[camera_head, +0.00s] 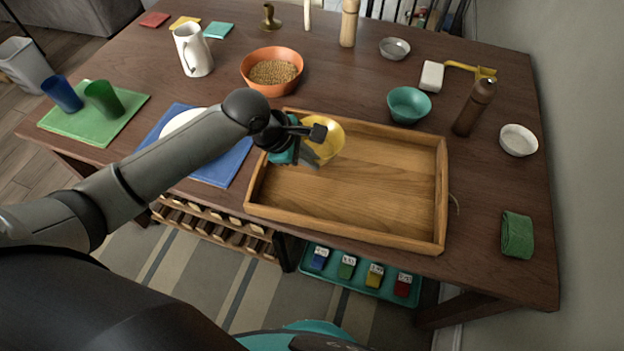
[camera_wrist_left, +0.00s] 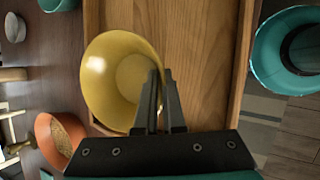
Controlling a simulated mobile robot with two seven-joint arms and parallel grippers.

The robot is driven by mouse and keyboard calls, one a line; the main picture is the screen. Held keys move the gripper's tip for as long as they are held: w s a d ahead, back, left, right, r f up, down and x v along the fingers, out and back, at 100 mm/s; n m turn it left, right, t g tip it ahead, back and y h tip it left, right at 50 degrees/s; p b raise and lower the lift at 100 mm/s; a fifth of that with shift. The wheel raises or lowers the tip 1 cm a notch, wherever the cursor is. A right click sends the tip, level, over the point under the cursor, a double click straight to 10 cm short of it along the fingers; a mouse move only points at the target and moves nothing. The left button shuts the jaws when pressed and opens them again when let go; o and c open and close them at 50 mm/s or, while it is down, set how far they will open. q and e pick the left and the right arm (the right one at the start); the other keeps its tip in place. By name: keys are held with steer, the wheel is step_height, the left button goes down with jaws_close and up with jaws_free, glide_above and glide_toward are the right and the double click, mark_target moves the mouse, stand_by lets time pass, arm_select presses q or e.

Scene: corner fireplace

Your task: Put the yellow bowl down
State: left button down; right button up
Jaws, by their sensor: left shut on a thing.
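The yellow bowl (camera_head: 328,142) is at the back left corner of the wooden tray (camera_head: 345,228) in the head view. My left gripper (camera_head: 314,145) is shut on the bowl's near-left rim. In the left wrist view the yellow bowl (camera_wrist_left: 108,72) shows its open inside, with my left gripper's fingers (camera_wrist_left: 160,100) gripping its wall. The bowl is over the tray's corner; whether it touches the tray floor cannot be told. My right gripper is not in view.
An orange bowl (camera_head: 286,58) of grain stands behind the tray. A teal bowl (camera_head: 408,103) and a brown pepper mill (camera_head: 472,108) stand behind and right. A blue placemat (camera_head: 228,168) with a white plate lies left. The tray's middle and right are empty.

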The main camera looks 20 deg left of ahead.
arm_select(q)
step_height(320, 180, down, 2)
steer(key=shift+f+b, duration=0.2)
steer(key=shift+b, duration=0.1)
step_height(320, 180, down, 4)
steer(key=shift+b, duration=0.8)
steer(key=c, duration=1.5)
jaws_free()
steer(key=o, duration=0.5)
steer(key=p+v, duration=0.4)
steer(key=v, duration=0.8)
steer(key=shift+p, duration=0.3)
